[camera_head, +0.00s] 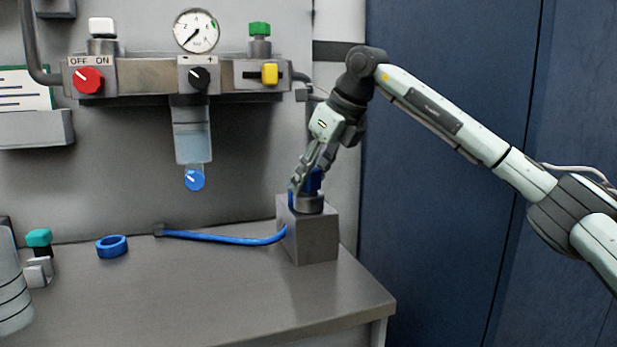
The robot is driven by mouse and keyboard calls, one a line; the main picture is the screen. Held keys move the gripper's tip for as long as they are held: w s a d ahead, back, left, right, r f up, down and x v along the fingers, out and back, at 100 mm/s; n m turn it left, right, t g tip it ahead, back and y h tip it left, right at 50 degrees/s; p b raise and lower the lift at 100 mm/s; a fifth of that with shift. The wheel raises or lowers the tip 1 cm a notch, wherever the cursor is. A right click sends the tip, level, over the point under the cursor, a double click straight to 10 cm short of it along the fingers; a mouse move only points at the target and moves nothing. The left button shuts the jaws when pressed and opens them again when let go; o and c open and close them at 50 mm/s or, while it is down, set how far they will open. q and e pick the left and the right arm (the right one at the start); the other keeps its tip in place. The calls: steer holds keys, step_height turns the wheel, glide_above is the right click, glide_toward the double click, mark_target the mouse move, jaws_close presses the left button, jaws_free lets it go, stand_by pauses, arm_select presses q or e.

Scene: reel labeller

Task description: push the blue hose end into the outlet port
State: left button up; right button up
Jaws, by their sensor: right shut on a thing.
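My right gripper (311,180) points down over the grey block (318,237) near the bench's right end. It is shut on a blue piece (315,181) at the top of the block, just above a round metal collar (308,203). The fingers hide part of this piece. I cannot tell whether the held piece is the hose end, nor which opening is the outlet port. My left gripper is not in view.
The wall manifold (140,78) carries a red knob (88,80), a gauge (196,30), a yellow switch (270,73) and a hanging clear bowl (192,135). A blue ring (112,246) and a teal-capped part (39,238) stand left. The front of the bench (210,300) is clear.

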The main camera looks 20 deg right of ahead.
steer(key=shift+f, duration=0.3)
steer(key=o, duration=1.3)
steer(key=v, duration=1.2)
